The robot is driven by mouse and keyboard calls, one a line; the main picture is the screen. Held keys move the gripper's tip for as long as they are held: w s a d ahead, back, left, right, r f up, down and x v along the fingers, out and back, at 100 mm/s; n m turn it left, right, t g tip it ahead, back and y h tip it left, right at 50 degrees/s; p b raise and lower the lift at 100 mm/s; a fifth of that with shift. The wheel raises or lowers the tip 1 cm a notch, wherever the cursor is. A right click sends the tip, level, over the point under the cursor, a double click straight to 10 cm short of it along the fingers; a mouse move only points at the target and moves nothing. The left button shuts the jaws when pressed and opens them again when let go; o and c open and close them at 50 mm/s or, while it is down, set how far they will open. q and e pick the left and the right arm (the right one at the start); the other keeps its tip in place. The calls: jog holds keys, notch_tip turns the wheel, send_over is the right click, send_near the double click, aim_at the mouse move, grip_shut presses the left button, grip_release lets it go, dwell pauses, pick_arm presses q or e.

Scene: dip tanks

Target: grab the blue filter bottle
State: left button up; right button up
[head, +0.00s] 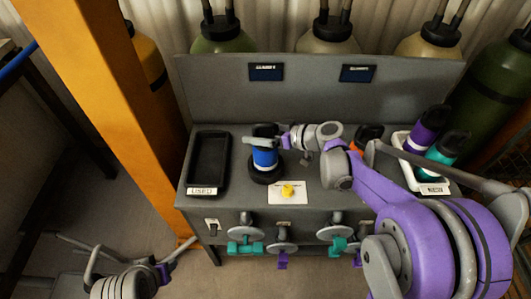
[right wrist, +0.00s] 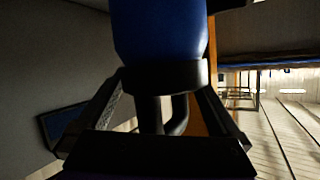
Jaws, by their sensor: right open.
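The blue filter bottle (head: 264,158) has a black top and stands upright on a round black base on the grey bench. My right gripper (head: 266,141) is open at the bottle's black top, with a finger on either side. In the right wrist view the blue body (right wrist: 160,32) and black collar (right wrist: 165,77) sit between the spread fingers (right wrist: 165,88). I cannot tell whether the fingers touch it. My left gripper (head: 145,262) is low at the left, away from the bench; its jaw state is unclear.
A black tray (head: 208,183) lies left of the bottle. A white card (head: 275,197) with a yellow object is in front. A white tray (head: 402,139) at right holds a purple bottle (head: 424,131) and a teal bottle (head: 446,151). An orange bottle (head: 358,146) is partly hidden. An orange post (head: 112,110) stands left.

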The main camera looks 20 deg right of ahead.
jog(key=shift+s, duration=0.1)
grip_shut()
dwell(0.4)
